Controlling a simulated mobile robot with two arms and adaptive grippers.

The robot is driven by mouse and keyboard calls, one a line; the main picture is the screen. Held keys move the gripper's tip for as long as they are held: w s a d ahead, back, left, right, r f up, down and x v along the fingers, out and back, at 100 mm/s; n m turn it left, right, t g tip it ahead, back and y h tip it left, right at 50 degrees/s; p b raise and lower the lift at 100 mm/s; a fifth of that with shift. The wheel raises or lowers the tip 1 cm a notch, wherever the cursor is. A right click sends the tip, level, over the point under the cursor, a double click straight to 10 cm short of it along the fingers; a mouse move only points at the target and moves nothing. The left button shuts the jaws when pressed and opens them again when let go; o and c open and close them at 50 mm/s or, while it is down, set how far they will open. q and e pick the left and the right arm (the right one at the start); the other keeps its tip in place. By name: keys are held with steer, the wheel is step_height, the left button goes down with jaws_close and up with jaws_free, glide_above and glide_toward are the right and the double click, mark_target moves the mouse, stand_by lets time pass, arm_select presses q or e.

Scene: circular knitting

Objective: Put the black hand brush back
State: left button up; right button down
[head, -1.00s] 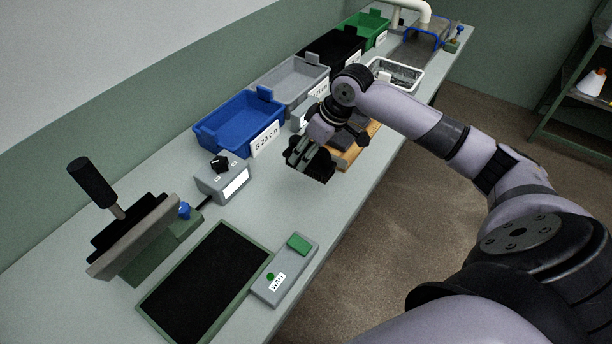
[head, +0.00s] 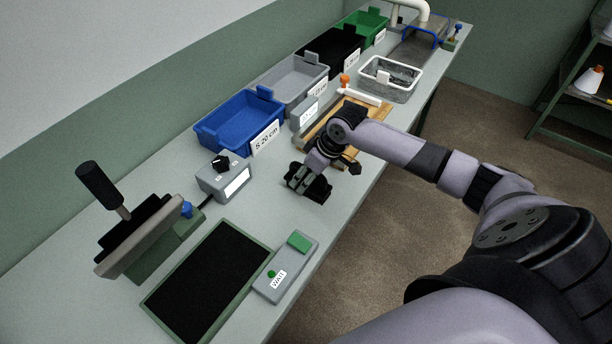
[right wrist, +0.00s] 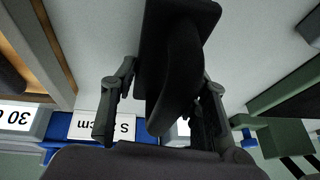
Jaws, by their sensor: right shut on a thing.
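The black hand brush (right wrist: 178,65) is between the two fingers of my right gripper (right wrist: 160,108) in the right wrist view. In the head view my right gripper (head: 304,181) points down at the table (head: 262,212), in front of the blue bin (head: 238,127), with the dark brush (head: 320,191) under it. I cannot tell whether the brush touches the table. The gripper is shut on the brush. My left gripper is not in view.
A wooden board (head: 318,131) lies just behind the gripper, with a white-rimmed tray (head: 390,90) beyond it. A grey control box (head: 224,180), a black mat (head: 208,285) and a grey button panel (head: 284,268) stand on the near side.

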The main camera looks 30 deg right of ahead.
steer(key=c, duration=0.9)
jaws_free()
steer(key=shift+f, duration=0.1)
steer(key=b+v, duration=0.2)
steer(key=v, duration=1)
